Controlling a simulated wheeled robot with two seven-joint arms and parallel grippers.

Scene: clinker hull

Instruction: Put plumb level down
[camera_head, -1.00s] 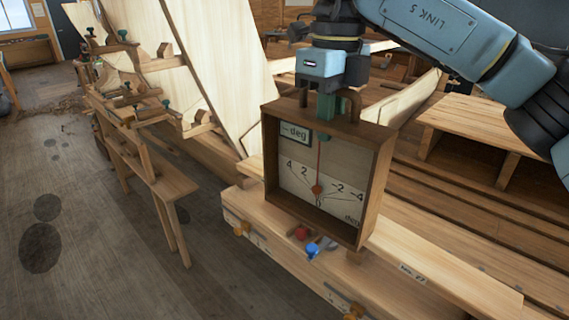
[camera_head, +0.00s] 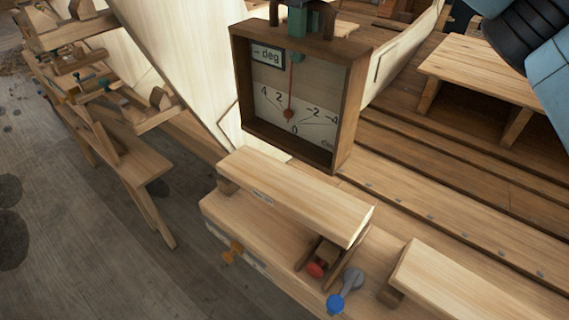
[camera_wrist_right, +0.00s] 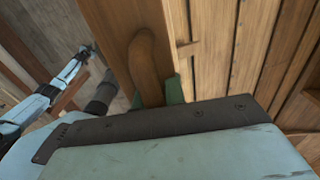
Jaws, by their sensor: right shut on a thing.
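The plumb level (camera_head: 300,100) is a wooden box frame with a white dial, a red needle and a small "deg" display. It hangs upright in the head view, its needle close to 0. My right gripper (camera_head: 298,32) is shut on the handle at its top, and the gripper's upper part is cut off by the picture edge. In the right wrist view the level's wooden top (camera_wrist_right: 110,40) and curved handle (camera_wrist_right: 146,60) show close up beside a green fingertip. The level appears above the bench, in front of the pale planks. My left gripper is not in the head view.
A wooden bench (camera_head: 225,215) below carries a raised plank (camera_head: 295,190), a red-ended tool (camera_head: 315,269) and a blue-ended tool (camera_head: 335,303). Another plank (camera_head: 470,290) lies at right. A trestle with clamps (camera_head: 120,160) stands left. Floor at left is open.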

